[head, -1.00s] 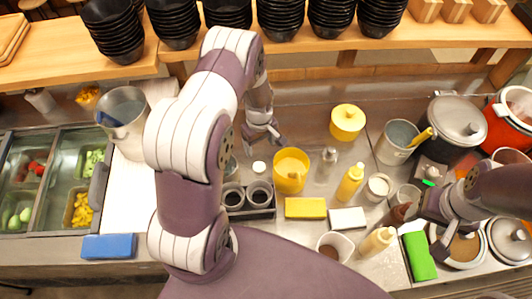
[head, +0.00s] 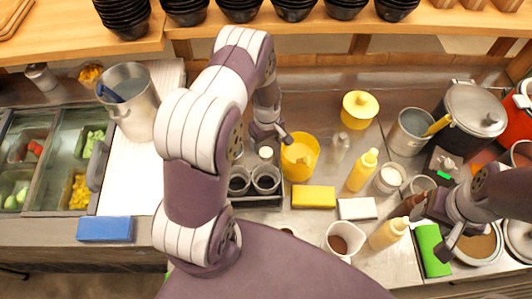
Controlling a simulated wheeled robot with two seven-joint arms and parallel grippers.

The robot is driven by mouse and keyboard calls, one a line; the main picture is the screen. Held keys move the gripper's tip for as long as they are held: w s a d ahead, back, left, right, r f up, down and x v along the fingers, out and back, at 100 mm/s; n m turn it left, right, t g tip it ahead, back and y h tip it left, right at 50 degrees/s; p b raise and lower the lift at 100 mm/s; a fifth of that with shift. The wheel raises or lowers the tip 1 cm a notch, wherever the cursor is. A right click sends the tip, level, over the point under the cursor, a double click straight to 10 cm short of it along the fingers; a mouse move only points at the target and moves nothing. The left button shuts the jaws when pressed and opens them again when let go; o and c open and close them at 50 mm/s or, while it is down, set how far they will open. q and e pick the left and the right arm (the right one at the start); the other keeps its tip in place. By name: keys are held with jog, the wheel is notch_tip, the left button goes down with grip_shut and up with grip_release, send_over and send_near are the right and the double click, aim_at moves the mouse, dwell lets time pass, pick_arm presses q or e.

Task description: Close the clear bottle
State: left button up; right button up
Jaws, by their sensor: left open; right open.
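A small clear bottle (head: 339,149) stands on the steel counter, right of the yellow tub; whether its top is open is too small to tell. A small round white cap (head: 265,153) shows just behind the dark caddy. Whether it sits on something is unclear. My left gripper (head: 270,137) is open and empty above and just behind the white cap, left of the clear bottle. My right gripper (head: 438,228) is open at the right, near the green sponge and a brown bottle, well away from the clear bottle.
The yellow tub (head: 299,158) stands between my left gripper and the clear bottle. The caddy (head: 258,202) holds dark cups. Bowl stacks line the shelf behind.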

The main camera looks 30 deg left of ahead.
aim_at(266, 152)
pick_arm(q)
notch_tip(266, 152, down, 5)
jog(key=b, duration=0.4)
jog(key=shift+a+f, duration=0.15)
jog(key=shift+f, duration=0.05)
jog(key=shift+w+r, duration=0.1)
jog(key=c, duration=1.1)
